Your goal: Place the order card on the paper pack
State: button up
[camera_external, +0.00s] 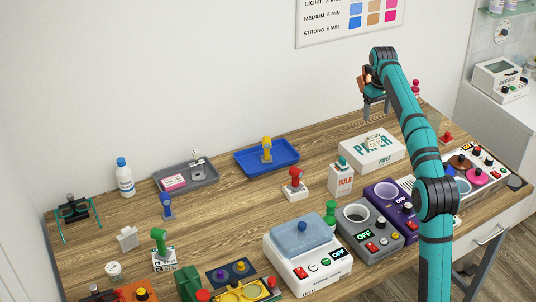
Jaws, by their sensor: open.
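The paper pack (358,157) is a white box with green "PAPER" lettering, lying on the wooden table at the back right. A small pale printed piece (374,142), which looks like the order card, is on top of the pack. It is too small to read. My gripper (377,110) is open above the pack and the card, with a visible gap below its fingers. Nothing shows between the fingers.
A blue tray (250,163) and a grey tray (206,183) lie further left.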

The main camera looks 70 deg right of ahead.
jog(key=shift+r, duration=0.35)
jog(key=w+a+r+n+t+h, duration=0.1)
jog(key=w+a+r+t, duration=0.3)
jog(key=a, duration=0.7)
jog(key=w+a+r+n+g+h, duration=0.1)
jog(key=w+a+r+h, duration=0.1)
jog(key=w+a, duration=0.65)
jog(key=w+a+r+n+t+h, duration=0.1)
jog(key=w+a+r+t, duration=0.2)
jog(key=a, duration=0.9)
jog(key=s+a+r+n+t, duration=0.1)
jog(key=a+r+n+t, duration=0.15)
jog(key=a, duration=1.85)
jog(key=s+a+f+n+t+y, duration=0.1)
jog(key=s+a+f+t, duration=0.3)
jog(key=s+a, duration=0.4)
jog(key=s+a+f+n+t+y, duration=0.2)
jog(key=s+a, duration=0.7)
jog(key=a, duration=0.7)
notch_tip(320, 180, down, 2)
jog(key=t+y, duration=0.1)
jog(key=t, duration=0.2)
jog(key=shift+s+f, duration=0.15)
jog(key=shift+f, duration=0.05)
jog(key=shift+a+n, duration=0.1)
jog(key=shift+n, duration=0.15)
